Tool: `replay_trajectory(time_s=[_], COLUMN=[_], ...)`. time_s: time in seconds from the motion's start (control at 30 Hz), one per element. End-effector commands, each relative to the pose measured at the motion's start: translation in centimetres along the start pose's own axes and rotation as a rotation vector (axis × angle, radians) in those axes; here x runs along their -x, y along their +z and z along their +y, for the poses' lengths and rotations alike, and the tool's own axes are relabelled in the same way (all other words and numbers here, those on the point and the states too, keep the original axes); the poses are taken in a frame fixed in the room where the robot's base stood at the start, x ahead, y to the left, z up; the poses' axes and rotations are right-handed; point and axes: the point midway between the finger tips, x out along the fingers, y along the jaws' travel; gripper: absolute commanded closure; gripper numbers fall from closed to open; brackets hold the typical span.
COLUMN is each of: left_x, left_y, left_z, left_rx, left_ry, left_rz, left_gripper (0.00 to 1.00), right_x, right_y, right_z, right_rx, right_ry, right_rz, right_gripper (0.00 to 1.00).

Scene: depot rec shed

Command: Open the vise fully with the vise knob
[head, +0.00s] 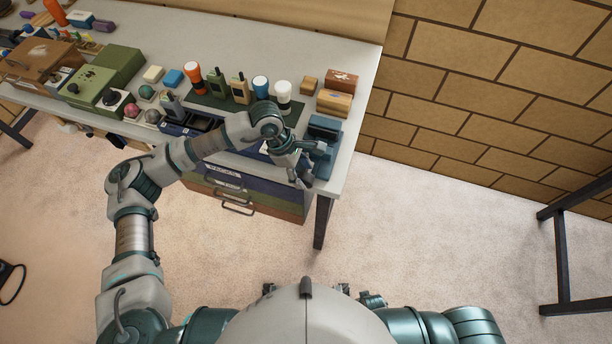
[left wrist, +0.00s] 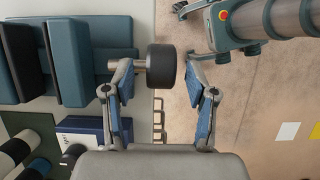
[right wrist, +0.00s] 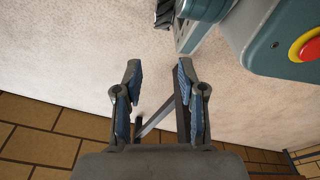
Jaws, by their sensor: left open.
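The blue vise (head: 325,130) sits at the right front corner of the workbench. In the left wrist view the vise (left wrist: 85,55) is at the left, and its black knob (left wrist: 165,70) sticks out past the bench edge on a short metal shaft. My left gripper (left wrist: 161,80) is open, with one finger on each side of the knob and gaps visible. In the head view my left gripper (head: 304,168) is at the front of the vise and hides the knob. My right gripper (right wrist: 157,85) is open and empty, low over the floor, away from the bench.
The bench (head: 352,70) has walkie-talkies (head: 240,88), flashlights (head: 283,96), wooden blocks (head: 335,102) and a green box (head: 90,84) left of or behind the vise. Drawers (head: 240,190) hang beneath. A brick wall (head: 490,90) stands at right. The floor in front is clear.

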Motion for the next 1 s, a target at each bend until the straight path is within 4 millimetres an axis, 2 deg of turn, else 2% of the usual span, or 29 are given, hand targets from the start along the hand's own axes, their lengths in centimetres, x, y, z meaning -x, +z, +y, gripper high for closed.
replay_trajectory(time_s=[0.1, 0.2, 0.53, 0.77, 1.0], left_x=[-1.6, -2.3, -2.7, -2.7, -2.7], left_y=[0.0, 0.0, 0.0, 0.0, -0.1], left_z=[0.0, 0.0, 0.0, 0.1, 0.1], left_rx=[0.000, 0.001, 0.001, 0.001, 0.002], left_ry=[-0.002, 0.000, 0.000, 0.001, 0.002], left_rz=[0.000, 0.001, 0.001, 0.000, -0.008], left_gripper=[0.43, 0.43, 0.43, 1.00, 1.00], right_x=[0.0, 0.1, 0.1, 0.0, -0.2], right_y=[-0.6, -1.0, -0.9, -0.6, -0.3], right_z=[0.1, 0.2, 0.2, 0.2, 0.2], right_rx=[0.000, 0.000, -0.001, -0.001, -0.001], right_ry=[0.002, 0.003, 0.003, 0.002, 0.002], right_rz=[0.009, 0.017, 0.016, 0.012, 0.005], right_gripper=[0.60, 0.60, 0.60, 0.60, 0.60])
